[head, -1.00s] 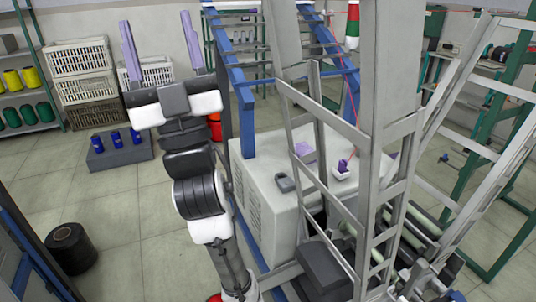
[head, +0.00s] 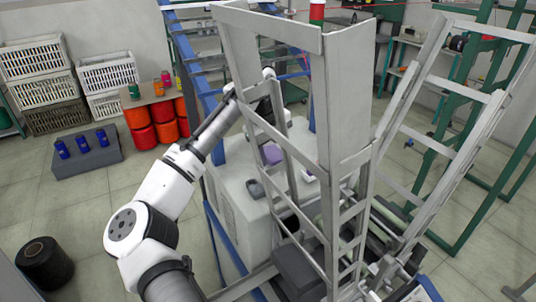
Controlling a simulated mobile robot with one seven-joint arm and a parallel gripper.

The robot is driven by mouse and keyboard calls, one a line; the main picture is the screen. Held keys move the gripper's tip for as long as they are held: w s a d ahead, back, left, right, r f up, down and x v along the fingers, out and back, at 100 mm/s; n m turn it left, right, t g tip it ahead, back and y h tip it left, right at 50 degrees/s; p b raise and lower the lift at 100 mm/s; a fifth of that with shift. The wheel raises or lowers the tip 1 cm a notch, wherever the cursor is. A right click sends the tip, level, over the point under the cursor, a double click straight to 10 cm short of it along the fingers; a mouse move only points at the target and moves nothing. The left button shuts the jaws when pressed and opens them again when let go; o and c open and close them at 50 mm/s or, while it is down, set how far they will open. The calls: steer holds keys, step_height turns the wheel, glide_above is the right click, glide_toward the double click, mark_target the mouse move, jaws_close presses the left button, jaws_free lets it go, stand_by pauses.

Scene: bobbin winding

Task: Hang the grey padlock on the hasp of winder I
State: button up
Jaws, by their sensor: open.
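The grey padlock (head: 256,189) lies on the white cabinet top (head: 237,172), near its left edge, partly beside the upright of a grey metal frame. My arm reaches in from the lower left, and my gripper (head: 268,112) is above the cabinet's far side, partly hidden behind the frame's posts. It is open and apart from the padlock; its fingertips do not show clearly. I cannot make out the hasp or a label for winder I.
The tall grey frame (head: 345,100) stands close in front of the cabinet and blocks part of the view. A flat purple thing (head: 272,154) lies behind the padlock. Blue rails edge the machine.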

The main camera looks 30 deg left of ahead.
mark_target(257, 187)
steer(key=s+a+g, duration=0.1)
steer(key=s+a, duration=0.1)
steer(key=s, duration=0.1)
steer(key=s+f+g+y, duration=0.1)
steer(key=shift+s+a+m+g, duration=0.25)
steer(key=shift+a+m+g, duration=0.05)
steer(key=shift+a+m, duration=0.1)
step_height(257, 187, down, 2)
step_height(257, 187, down, 4)
steer(key=b, duration=0.3)
steer(key=shift+r, duration=0.15)
steer(key=shift+w+f, duration=0.1)
steer(key=shift+f, duration=1.45)
steer(key=shift+c, duration=0.3)
steer(key=c, duration=0.9)
steer(key=shift+r+p, duration=1.55)
steer(key=shift+r, duration=0.95)
steer(key=shift+c, duration=0.3)
